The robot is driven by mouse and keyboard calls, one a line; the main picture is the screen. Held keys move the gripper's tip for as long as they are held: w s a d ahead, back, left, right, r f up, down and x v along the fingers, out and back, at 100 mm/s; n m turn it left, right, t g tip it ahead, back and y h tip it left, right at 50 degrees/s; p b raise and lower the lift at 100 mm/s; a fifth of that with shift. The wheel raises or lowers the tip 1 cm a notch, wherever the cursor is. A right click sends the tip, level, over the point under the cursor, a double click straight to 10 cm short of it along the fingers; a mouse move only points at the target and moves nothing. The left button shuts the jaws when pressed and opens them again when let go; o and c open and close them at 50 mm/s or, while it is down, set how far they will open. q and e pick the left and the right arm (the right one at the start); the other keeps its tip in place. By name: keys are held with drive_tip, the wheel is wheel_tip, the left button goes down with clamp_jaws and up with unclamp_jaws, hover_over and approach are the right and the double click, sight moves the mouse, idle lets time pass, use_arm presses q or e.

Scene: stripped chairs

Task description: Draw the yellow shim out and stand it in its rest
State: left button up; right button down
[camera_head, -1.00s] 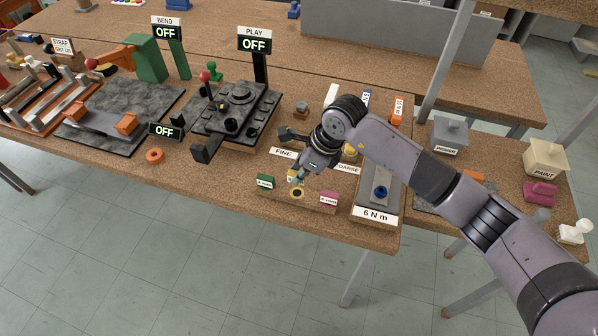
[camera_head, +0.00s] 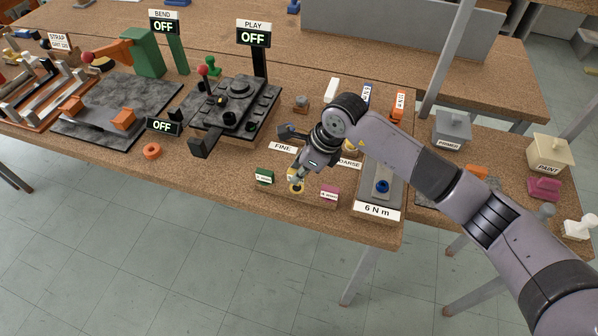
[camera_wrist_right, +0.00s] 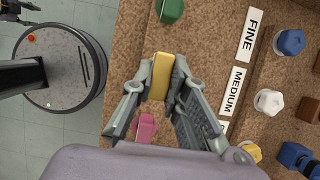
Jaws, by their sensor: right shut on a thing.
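The yellow shim (camera_wrist_right: 161,77) is a small upright-looking yellow block between the fingertips of my right gripper (camera_wrist_right: 160,80), which is shut on it. In the head view the right gripper (camera_head: 297,181) points down at the front of the bench, with yellow showing (camera_head: 296,188) at its tips. It is between a green block (camera_head: 264,176) and a magenta block (camera_head: 329,193) on a wooden strip. I cannot tell whether the shim's foot is seated. A dark part in the corner of the wrist view may be my left gripper (camera_wrist_right: 17,10); its state is unclear.
Labels FINE (camera_head: 282,147) and COARSE (camera_head: 348,163) stand behind the gripper. The 6 N m block (camera_head: 377,211) is at right. A dark machine (camera_head: 235,105) and an orange ring (camera_head: 152,151) are at left. The bench's front edge is close.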

drive_tip(key=shift+b, duration=0.3)
idle(0.8)
drive_tip(key=shift+f, duration=0.2)
drive_tip(key=shift+f+b, duration=1.45)
drive_tip(key=shift+b, duration=0.25)
drive_tip(key=c, duration=1.5)
unclamp_jaws()
drive_tip(key=shift+r, duration=0.1)
drive_tip(key=shift+o, duration=0.5)
drive_tip(key=shift+o, duration=1.1)
drive_tip(key=shift+r, duration=0.1)
